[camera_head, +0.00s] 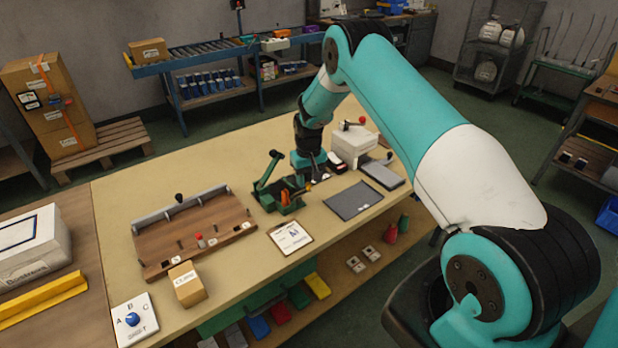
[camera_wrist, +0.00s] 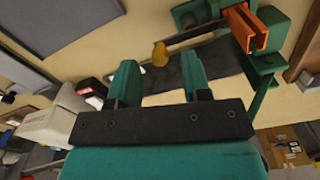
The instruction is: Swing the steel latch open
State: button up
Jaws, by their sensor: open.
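The green fixture (camera_head: 277,193) stands on the table with a raised green lever and an orange part; the orange channel (camera_wrist: 247,28) shows at upper right in the wrist view. A thin steel bar, seemingly the latch (camera_wrist: 193,37), reaches left from the fixture and ends in a yellow knob (camera_wrist: 160,54). My gripper (camera_wrist: 160,70) is open and empty, its two teal fingers apart. The knob appears in line with the gap between the fingertips; I cannot tell its depth or any contact. In the head view, my gripper (camera_head: 309,168) is just right of the fixture, partly hidden.
A wooden board with a grey rail (camera_head: 190,230) lies to the left. A clipboard card (camera_head: 289,236) is in front, a dark mat (camera_head: 353,200) to the right. A white box (camera_head: 353,146) and a grey slab (camera_head: 382,173) stand behind the mat.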

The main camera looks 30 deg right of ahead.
jog(key=shift+f, duration=0.75)
grip_shut()
